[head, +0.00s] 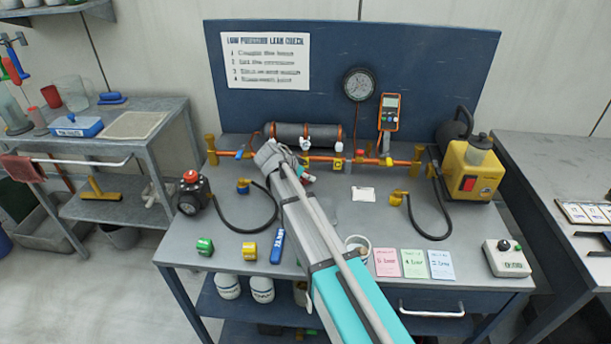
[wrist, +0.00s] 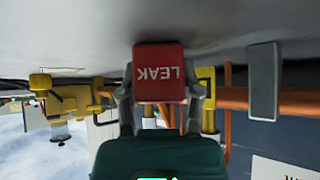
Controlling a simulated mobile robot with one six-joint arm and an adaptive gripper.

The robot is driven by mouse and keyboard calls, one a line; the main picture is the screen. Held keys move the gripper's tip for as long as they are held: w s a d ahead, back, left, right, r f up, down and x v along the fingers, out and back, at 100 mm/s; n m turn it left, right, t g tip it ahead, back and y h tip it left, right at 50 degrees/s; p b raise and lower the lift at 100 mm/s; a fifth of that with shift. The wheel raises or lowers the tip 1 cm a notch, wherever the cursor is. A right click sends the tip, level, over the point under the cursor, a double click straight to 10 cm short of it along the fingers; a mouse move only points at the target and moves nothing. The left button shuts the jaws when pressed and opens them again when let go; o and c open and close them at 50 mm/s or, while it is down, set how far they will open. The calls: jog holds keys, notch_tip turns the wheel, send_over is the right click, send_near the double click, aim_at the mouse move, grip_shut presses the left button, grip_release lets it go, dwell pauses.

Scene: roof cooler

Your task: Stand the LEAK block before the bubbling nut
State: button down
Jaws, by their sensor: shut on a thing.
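The red LEAK block (wrist: 159,72) is between the two fingers of my gripper (wrist: 160,98) in the wrist view, its white lettering upside down there. In the head view my gripper (head: 296,168) is over the bench just in front of the orange pipe (head: 318,158), largely hidden by my arm. In the wrist view the pipe (wrist: 295,101) runs behind and to the right of the block. A yellow fitting (wrist: 207,84) shows partly behind the block's right side. I cannot make out bubbles on any nut, and I cannot tell whether the block touches the bench.
A black gauge (head: 358,84) and an orange meter (head: 389,112) stand behind the pipe. A yellow pump (head: 470,168) is at the right. A white card (head: 362,194) lies right of my gripper. A cup (head: 357,246) and coloured cards (head: 413,263) are near the front edge.

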jog(key=shift+c, duration=1.4)
grip_release()
jog(key=shift+r+p, duration=0.2)
jog(key=shift+p, duration=0.1)
jog(key=shift+p+v, duration=0.75)
jog(key=shift+v, duration=0.35)
jog(key=p+v, duration=0.6)
jog(key=v, duration=0.3)
jog(key=shift+s+a+r+p, duration=0.2)
jog(key=shift+p, duration=0.2)
